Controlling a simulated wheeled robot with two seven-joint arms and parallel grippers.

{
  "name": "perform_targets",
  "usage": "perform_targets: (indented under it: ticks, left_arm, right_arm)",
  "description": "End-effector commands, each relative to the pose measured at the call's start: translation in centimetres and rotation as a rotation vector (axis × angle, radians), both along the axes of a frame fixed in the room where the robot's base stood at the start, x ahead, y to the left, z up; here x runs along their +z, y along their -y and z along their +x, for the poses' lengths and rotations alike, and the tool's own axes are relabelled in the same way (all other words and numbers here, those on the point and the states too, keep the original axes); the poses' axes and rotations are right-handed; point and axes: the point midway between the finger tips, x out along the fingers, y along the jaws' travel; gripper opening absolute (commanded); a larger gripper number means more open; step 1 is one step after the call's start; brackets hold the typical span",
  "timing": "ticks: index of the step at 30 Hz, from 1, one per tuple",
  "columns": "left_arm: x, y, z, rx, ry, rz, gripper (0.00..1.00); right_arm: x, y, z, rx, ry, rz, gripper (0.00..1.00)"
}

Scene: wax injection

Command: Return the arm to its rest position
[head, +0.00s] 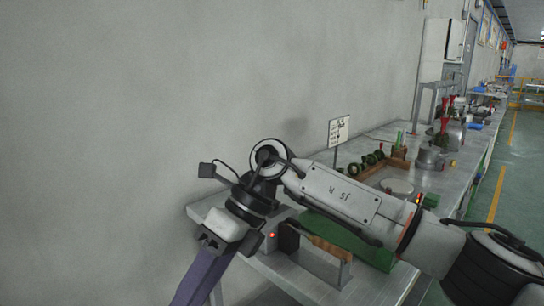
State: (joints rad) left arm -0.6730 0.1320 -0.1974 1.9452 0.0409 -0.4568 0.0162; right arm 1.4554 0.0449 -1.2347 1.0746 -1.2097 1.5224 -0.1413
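My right arm comes in from the lower right and reaches across the near end of the workbench (410,196). It bends at a round joint, and its end section points down and to the left. My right gripper (203,276) is at the bottom edge, left of the bench. A long purple part runs from it out of the picture. The fingertips are cut off, so I cannot see whether it is open or shut or holds anything. My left gripper is not in view.
A grey machine with a red light (272,235) and a green block (374,256) are near my arm. Behind it are a small sign (339,130), a wooden tray (349,175) and a metal pot (430,158). A bare wall (150,90) stands on the left; green floor is on the right.

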Motion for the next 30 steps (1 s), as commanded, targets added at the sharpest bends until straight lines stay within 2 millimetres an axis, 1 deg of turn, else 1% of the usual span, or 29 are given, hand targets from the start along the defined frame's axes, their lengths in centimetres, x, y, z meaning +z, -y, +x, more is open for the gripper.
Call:
perform_targets:
  ticks: [1,4,6,8,9,11,13,14,15,17,18,20,21,23,24,26,27,29,30]
  left_arm:
    - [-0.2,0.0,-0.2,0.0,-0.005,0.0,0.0]
    - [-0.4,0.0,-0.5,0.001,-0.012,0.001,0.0]
    - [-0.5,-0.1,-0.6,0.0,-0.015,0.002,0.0]
    - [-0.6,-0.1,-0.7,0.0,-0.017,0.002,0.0]
    - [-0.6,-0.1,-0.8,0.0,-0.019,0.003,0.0]
    - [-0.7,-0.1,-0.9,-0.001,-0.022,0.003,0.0]
    - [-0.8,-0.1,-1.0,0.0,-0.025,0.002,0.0]
    - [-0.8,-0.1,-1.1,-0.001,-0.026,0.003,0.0]
    - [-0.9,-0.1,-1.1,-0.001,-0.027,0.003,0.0]
    - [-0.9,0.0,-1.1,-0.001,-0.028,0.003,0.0]
    - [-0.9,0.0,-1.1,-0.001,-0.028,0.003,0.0]
    - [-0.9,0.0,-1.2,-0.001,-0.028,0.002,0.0]
    - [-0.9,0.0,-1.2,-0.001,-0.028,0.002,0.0]
    - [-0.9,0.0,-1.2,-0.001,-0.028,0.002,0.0]
    - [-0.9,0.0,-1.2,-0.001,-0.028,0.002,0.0]
    - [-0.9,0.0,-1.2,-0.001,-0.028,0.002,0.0]
    - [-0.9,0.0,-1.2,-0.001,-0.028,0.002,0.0]
    - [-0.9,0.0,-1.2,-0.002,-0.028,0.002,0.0]
    - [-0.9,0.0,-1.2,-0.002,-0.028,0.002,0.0]
  right_arm:
    - [-0.7,-1.6,-1.4,-0.011,-0.074,0.087,0.43]
    - [-0.4,-5.0,-3.9,-0.069,-0.242,0.301,0.43]
    - [0.7,-6.9,-5.1,-0.142,-0.385,0.465,0.43]
    - [1.8,-7.8,-5.3,-0.222,-0.512,0.599,0.43]
    - [2.6,-8.1,-5.1,-0.283,-0.597,0.684,0.43]
    - [3.5,-8.0,-4.3,-0.384,-0.726,0.801,0.43]
    - [3.9,-7.1,-2.6,-0.522,-0.879,0.922,0.43]
    - [3.9,-6.4,-1.8,-0.585,-0.944,0.969,0.43]
    - [3.5,-5.4,-0.6,-0.673,-1.028,1.028,0.43]
    - [2.3,-3.4,1.4,-0.817,-1.155,1.107,0.43]
    - [1.1,-1.9,2.6,-0.918,-1.239,1.151,0.43]
    - [-1.4,0.7,4.3,-1.077,-1.362,1.206,0.43]
    - [-3.4,2.6,5.1,-1.187,-1.442,1.236,0.43]
    - [-6.9,5.5,5.9,-1.356,-1.555,1.265,0.43]
    - [-9.3,7.4,6.0,-1.464,-1.623,1.277,0.43]
    - [-13.0,10.2,5.8,-1.622,-1.716,1.284,0.43]
    - [-15.5,11.9,5.3,-1.726,-1.773,1.281,0.43]
    - [-19.1,14.5,4.1,-1.878,-1.851,1.267,0.43]
    - [-21.5,16.1,3.0,-1.979,-1.898,1.252,0.43]
